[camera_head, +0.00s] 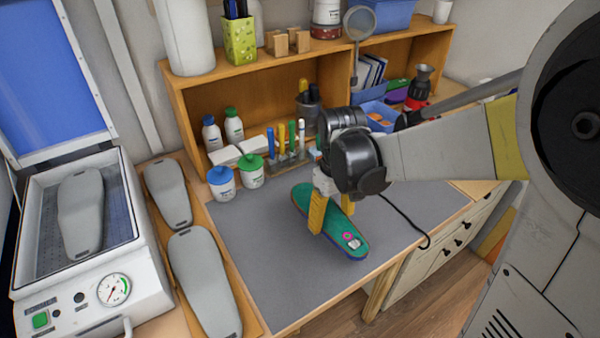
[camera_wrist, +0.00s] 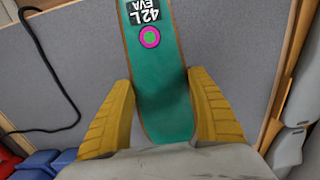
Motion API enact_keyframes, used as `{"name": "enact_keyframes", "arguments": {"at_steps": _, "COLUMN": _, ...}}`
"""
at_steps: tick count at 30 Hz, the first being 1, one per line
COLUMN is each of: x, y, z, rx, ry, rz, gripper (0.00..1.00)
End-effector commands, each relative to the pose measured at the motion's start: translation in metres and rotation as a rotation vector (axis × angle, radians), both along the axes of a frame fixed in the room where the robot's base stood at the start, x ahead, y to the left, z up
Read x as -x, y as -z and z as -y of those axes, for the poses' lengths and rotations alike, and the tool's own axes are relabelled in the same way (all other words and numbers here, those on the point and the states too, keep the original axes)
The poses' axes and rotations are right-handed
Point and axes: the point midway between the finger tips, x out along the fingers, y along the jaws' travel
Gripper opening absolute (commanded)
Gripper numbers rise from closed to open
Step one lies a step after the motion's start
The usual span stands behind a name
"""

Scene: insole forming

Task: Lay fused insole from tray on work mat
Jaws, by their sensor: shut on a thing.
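My gripper (camera_head: 331,214) has its yellow fingers shut on the sides of a green insole (camera_head: 344,234). In the wrist view the insole (camera_wrist: 164,85) runs away from between the fingers (camera_wrist: 163,118) and shows a "42L EVA" label and a pink ring. The insole is over the grey work mat (camera_head: 270,235), near the mat's right part. I cannot tell whether it touches the mat or hangs just above it. The mat also shows in the wrist view (camera_wrist: 235,45). No tray can be made out for certain.
A vacuum press (camera_head: 140,285) with an open blue lid stands at left, a grey form inside. Two grey forms (camera_head: 203,285) lie beside the mat. Bottles (camera_head: 221,183) and a pen rack (camera_head: 290,160) line the back. A black cable (camera_head: 410,220) crosses the mat's right side. The mat's front left is clear.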

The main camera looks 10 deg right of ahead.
Motion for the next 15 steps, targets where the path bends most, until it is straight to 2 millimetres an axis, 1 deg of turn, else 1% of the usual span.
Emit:
{"name": "enact_keyframes", "arguments": {"at_steps": 1, "x": -0.011, "y": 0.010, "z": -0.002, "rx": 0.000, "ry": -0.001, "rz": 0.000, "gripper": 0.44}}
{"name": "enact_keyframes", "arguments": {"at_steps": 3, "x": -0.022, "y": 0.016, "z": -0.004, "rx": 0.000, "ry": 0.000, "rz": 0.000, "gripper": 0.44}}
{"name": "enact_keyframes", "arguments": {"at_steps": 6, "x": -0.031, "y": 0.021, "z": -0.006, "rx": 0.000, "ry": 0.001, "rz": 0.000, "gripper": 0.44}}
{"name": "enact_keyframes", "arguments": {"at_steps": 9, "x": -0.034, "y": 0.024, "z": -0.006, "rx": 0.000, "ry": 0.001, "rz": 0.000, "gripper": 0.44}}
{"name": "enact_keyframes", "arguments": {"at_steps": 11, "x": -0.034, "y": 0.029, "z": -0.006, "rx": 0.000, "ry": 0.001, "rz": 0.000, "gripper": 0.44}}
{"name": "enact_keyframes", "arguments": {"at_steps": 15, "x": -0.034, "y": 0.052, "z": -0.006, "rx": 0.000, "ry": 0.001, "rz": 0.000, "gripper": 0.44}}
